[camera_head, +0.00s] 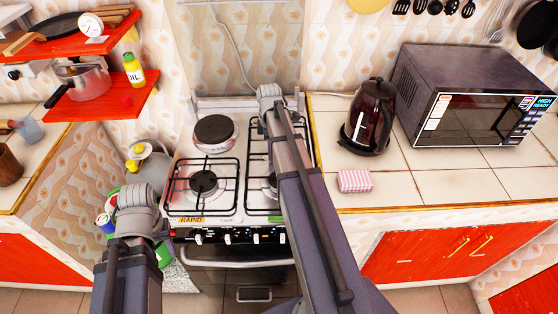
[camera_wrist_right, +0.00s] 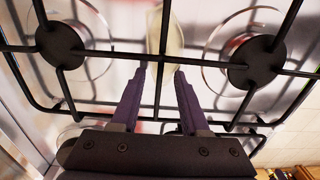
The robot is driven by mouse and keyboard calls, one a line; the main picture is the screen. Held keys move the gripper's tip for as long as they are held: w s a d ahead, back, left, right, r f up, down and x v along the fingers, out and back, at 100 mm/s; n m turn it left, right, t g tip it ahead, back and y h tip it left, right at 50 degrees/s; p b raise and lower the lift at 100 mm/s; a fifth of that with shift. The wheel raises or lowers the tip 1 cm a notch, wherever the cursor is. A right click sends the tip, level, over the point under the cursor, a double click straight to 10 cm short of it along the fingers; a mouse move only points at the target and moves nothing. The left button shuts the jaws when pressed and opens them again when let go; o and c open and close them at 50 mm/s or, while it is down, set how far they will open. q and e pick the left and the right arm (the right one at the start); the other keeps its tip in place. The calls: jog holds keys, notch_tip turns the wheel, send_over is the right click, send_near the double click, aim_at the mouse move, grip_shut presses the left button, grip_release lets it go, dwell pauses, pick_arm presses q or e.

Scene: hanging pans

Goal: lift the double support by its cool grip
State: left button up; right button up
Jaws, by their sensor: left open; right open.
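The double support is a dark pan grate over the right half of the hob in the head view (camera_head: 257,158), partly covered by my right arm. In the right wrist view its bars (camera_wrist_right: 105,54) run across two black burners. A pale, cream-coloured strip (camera_wrist_right: 176,38) lies along the middle bar; I cannot tell whether it is the cool grip. My right gripper (camera_wrist_right: 160,74) is open, fingertips either side of the middle bar near the strip's end. I cannot tell whether it touches. My left gripper (camera_head: 138,195) is open and empty, left of the hob front.
A second grate with a burner (camera_head: 203,181) and a black hotplate (camera_head: 213,129) fill the hob's left half. A kettle (camera_head: 370,115), a pink striped block (camera_head: 355,181) and a microwave (camera_head: 465,95) stand on the right counter. Red shelves (camera_head: 100,108) hang at left.

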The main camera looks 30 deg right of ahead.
jog(key=shift+f, duration=0.3)
jog(key=shift+c, duration=0.3)
grip_shut()
dwell(0.9)
